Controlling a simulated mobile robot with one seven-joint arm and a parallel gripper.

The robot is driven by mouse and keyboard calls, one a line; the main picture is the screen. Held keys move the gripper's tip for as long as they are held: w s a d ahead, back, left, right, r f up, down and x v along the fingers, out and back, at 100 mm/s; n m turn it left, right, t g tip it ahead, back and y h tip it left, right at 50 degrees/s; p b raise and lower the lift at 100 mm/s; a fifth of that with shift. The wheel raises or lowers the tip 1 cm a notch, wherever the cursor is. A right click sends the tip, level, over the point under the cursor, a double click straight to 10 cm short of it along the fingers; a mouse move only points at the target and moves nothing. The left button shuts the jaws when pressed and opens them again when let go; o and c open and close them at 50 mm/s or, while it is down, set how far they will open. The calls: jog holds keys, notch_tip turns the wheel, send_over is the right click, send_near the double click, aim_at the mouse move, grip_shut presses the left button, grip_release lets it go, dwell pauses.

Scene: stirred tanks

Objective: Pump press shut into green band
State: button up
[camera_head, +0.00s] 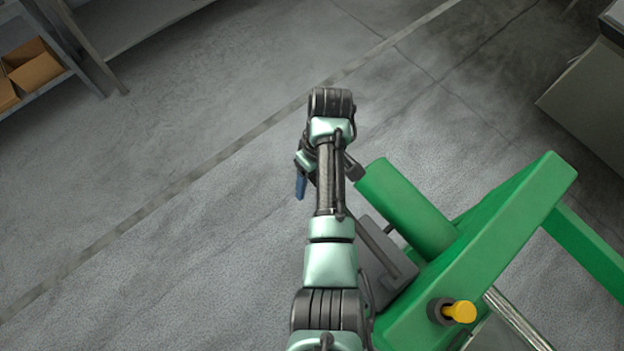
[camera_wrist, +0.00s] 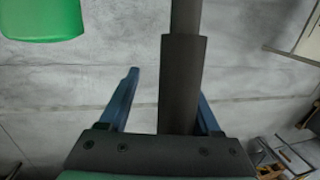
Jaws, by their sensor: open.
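The green press (camera_head: 500,240) stands at the lower right in the head view. Its thick green cylinder (camera_head: 405,205) points up and left. A dark bar, which looks like the pump handle (camera_wrist: 181,85), runs down the wrist view to the gripper's palm, nearer the right finger and covering that finger's tip. My gripper (camera_wrist: 165,88) is open with blue fingers, and the bar appears to lie between them. Whether it touches the right finger I cannot tell. In the head view one blue finger (camera_head: 301,186) shows left of my arm. No gauge or green band can be made out.
A yellow knob (camera_head: 459,312) sticks out of the press's near end. A shelf with cardboard boxes (camera_head: 30,68) stands at the upper left. A grey cabinet (camera_head: 590,95) is at the upper right. The floor left of my arm is clear.

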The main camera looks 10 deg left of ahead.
notch_tip(320, 180, up, 13)
jog(key=w+d+p, duration=0.1)
jog(key=w+p, duration=0.1)
jog(key=p, duration=0.2)
jog(key=shift+w, duration=0.35)
jog(key=shift+d+r, duration=0.1)
jog(key=s+d+r+p, duration=0.1)
jog(key=d+r+p, duration=0.5)
jog(key=r+p, duration=0.7)
jog(key=p, duration=0.2)
jog(key=shift+s+p, duration=0.2)
jog(key=shift+p, duration=0.15)
dwell(0.5)
jog(key=shift+p, duration=0.3)
